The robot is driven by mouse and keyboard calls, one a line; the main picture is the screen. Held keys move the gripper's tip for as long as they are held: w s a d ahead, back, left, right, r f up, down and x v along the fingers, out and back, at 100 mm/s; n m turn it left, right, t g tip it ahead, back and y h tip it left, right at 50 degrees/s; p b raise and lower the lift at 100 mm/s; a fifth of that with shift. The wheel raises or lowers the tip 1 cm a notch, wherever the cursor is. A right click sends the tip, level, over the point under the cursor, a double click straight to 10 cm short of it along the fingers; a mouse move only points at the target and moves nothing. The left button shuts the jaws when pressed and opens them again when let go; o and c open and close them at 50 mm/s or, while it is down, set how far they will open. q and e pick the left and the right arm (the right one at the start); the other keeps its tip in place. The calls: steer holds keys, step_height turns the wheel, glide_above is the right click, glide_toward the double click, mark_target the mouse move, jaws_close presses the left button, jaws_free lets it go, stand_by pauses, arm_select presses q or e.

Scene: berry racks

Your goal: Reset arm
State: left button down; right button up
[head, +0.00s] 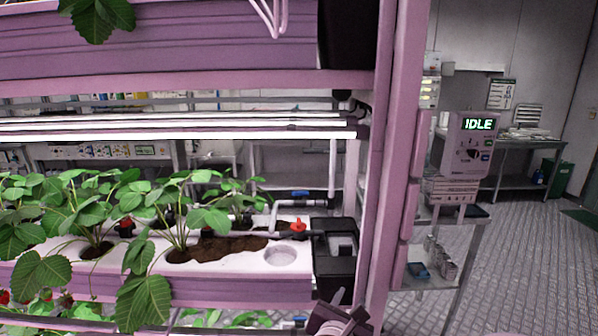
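My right gripper (338,304) shows at the bottom edge of the head view, right of centre. It is in front of the lower right end of the berry rack (404,150), below a black box (336,262) at the end of the planting trough. Only a dark, small part of it shows, and I cannot tell whether its fingers are apart or hold anything. My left gripper is not in view.
Strawberry plants (180,208) grow in a white-topped trough (285,283) with an empty round hole and red valves (298,226). Lit tubes (180,136) hang above. Floor (530,255) beyond is clear.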

steer(key=s+d+f+m+g+h+p, duration=0.1)
steer(key=s+d+f+m+g+p, duration=0.5)
steer(key=s+d+m+g, duration=0.55)
steer(key=s+a+f+m+y+p, duration=0.1)
steer(key=s+a+m+y, duration=0.1)
steer(key=m, duration=0.7)
steer(key=s+a+f+m+y+p, duration=0.1)
steer(key=s+a+m+y, duration=0.1)
steer(key=m, duration=0.7)
steer(key=s+g+y, duration=0.1)
steer(key=y, duration=0.1)
steer(key=shift+s+a+y+p, duration=0.25)
steer(key=shift+a+y+p, duration=0.05)
steer(key=shift+p, duration=0.1)
